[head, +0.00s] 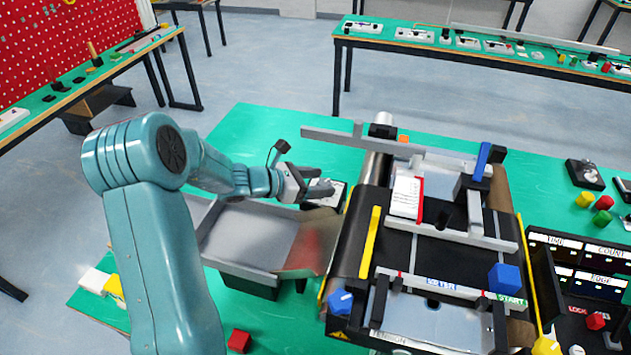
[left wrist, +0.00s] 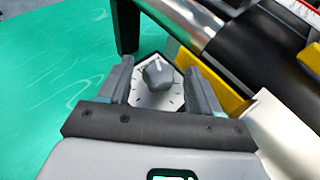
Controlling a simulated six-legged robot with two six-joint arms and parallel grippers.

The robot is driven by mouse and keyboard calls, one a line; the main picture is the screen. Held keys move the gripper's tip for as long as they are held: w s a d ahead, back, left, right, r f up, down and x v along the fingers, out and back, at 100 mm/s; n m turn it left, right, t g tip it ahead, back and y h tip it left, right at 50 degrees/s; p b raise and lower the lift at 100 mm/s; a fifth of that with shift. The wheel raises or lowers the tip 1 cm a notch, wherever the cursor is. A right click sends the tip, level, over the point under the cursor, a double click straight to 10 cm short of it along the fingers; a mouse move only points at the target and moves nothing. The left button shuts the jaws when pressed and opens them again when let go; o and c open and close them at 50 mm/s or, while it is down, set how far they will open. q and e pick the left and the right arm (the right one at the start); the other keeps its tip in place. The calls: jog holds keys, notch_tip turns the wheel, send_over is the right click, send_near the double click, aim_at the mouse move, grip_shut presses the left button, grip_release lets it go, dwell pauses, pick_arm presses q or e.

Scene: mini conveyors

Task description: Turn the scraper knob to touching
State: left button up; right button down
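A grey knob with a pale pointer line (left wrist: 157,74) sits on a white dial plate with tick marks (left wrist: 150,101). I take it to be the scraper knob. In the left wrist view my left gripper (left wrist: 160,66) is open, with one finger on each side of the knob. Small gaps seem to show, and I cannot tell whether a finger touches it. The pointer points away from the gripper's palm, toward the top of the picture. In the head view my left gripper (head: 318,188) is over the white plate (head: 334,197) and largely hides the knob.
The black conveyor with a yellow strip (head: 370,242) stands right of the gripper. A grey metal tray (head: 240,237) lies below and left of it. A blue knob (head: 341,301) is on the conveyor's near corner. A control box (head: 575,290) stands at the right.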

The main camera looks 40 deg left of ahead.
pick_arm(q)
jog(key=p+v, duration=0.5)
jog(key=v, duration=1.1)
jog(key=shift+s, duration=0.15)
